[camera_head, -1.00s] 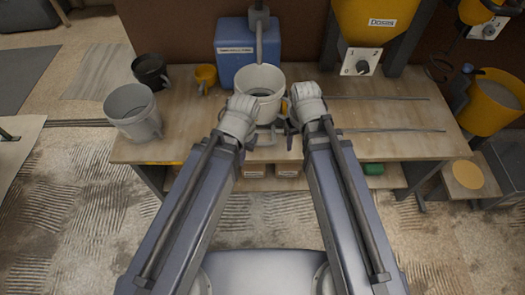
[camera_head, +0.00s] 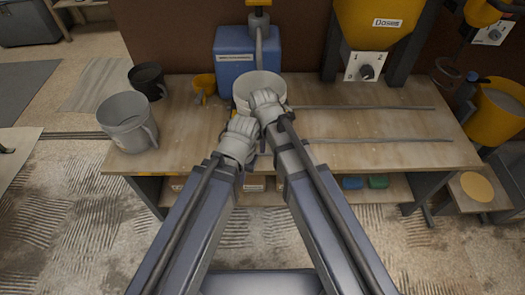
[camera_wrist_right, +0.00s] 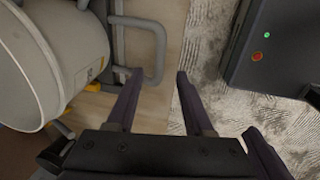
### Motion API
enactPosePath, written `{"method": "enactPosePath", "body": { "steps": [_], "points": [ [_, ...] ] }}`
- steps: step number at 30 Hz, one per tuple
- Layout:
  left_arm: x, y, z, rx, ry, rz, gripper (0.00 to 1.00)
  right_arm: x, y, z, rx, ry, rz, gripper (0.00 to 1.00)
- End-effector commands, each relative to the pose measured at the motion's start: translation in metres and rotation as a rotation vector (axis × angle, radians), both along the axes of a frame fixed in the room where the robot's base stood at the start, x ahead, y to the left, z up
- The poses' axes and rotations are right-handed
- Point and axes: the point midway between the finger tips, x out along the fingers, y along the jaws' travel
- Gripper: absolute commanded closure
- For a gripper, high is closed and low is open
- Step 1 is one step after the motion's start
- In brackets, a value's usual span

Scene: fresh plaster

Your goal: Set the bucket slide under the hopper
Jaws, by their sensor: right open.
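A pale bucket (camera_head: 251,82) stands at the back of the workbench, below the pipe of a blue tank (camera_head: 240,60). In the right wrist view the bucket (camera_wrist_right: 45,65) lies at the left, with a grey loop handle (camera_wrist_right: 161,55) beside it. The slide under the bucket is mostly hidden. The yellow hopper (camera_head: 375,30) is to the right, above two dark rails (camera_head: 375,141). My right gripper (camera_wrist_right: 158,85) is open, its fingertips just short of the loop handle. My left gripper (camera_head: 240,138) is low in front of the bucket; its fingers are hidden.
A yellow tub (camera_head: 495,115) is at the far right. The bench between and around the rails is clear.

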Motion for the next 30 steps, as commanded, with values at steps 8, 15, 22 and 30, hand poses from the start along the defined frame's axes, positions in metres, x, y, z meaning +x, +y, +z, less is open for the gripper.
{"method": "enactPosePath", "body": {
  "steps": [8,15,22,30],
  "points": [
    [0.0,0.0,-0.021,0.0,0.0,0.0,1.0,0.004,0.0,-0.021,0.001,0.0,-0.003,0.48],
    [0.0,0.0,-0.052,0.0,0.0,0.0,1.0,0.009,0.0,-0.052,0.001,0.001,-0.004,0.48],
    [0.0,0.0,-0.074,0.0,0.0,0.0,1.0,0.014,-0.001,-0.074,0.001,0.001,-0.004,0.48],
    [0.0,0.0,-0.076,0.0,0.0,0.0,1.0,0.015,-0.001,-0.076,0.001,0.001,-0.004,0.48]
  ]
}}
